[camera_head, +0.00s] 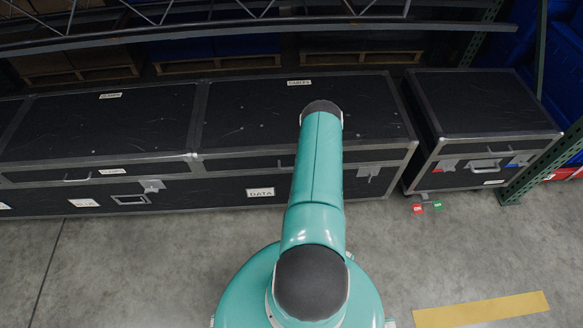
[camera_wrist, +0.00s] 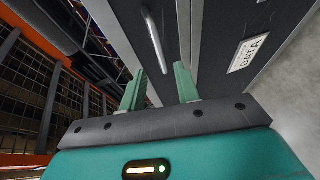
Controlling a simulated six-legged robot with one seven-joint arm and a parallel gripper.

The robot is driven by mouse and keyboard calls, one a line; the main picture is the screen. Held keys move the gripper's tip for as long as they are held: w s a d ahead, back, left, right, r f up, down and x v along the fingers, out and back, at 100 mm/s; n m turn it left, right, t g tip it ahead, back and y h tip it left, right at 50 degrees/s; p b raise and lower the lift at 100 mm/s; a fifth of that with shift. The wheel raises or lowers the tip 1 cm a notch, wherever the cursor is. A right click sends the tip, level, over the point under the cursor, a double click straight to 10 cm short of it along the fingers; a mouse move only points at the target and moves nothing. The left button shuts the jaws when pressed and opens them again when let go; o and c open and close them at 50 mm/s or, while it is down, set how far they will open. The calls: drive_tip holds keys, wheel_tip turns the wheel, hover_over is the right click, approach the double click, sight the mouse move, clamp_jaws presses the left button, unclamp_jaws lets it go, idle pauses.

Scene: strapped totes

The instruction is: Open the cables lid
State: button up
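The black case lid with the CABLES label (camera_head: 299,82) is closed, right of centre in the head view; its top (camera_head: 250,115) lies flat. Its silver bar handle (camera_wrist: 154,40) runs along the front face in the wrist view; in the head view most of it is hidden behind my teal arm. My gripper (camera_wrist: 160,86) is open, its two green fingers apart with nothing between them. The handle lies beyond the fingertips, apart from them. A latch (camera_head: 368,171) hangs at the front right of this case. My gripper is hidden in the head view.
A DATA label (camera_head: 260,193) is on the drawer front below; it also shows in the wrist view (camera_wrist: 248,52). Another closed case (camera_head: 100,125) adjoins on the left, and a separate case (camera_head: 485,105) stands right. Shelf beams (camera_head: 200,30) run above and behind.

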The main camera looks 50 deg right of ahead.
drive_tip(key=x, duration=0.8)
drive_tip(key=shift+w+d, duration=0.1)
drive_tip(key=shift+w, duration=0.1)
clamp_jaws()
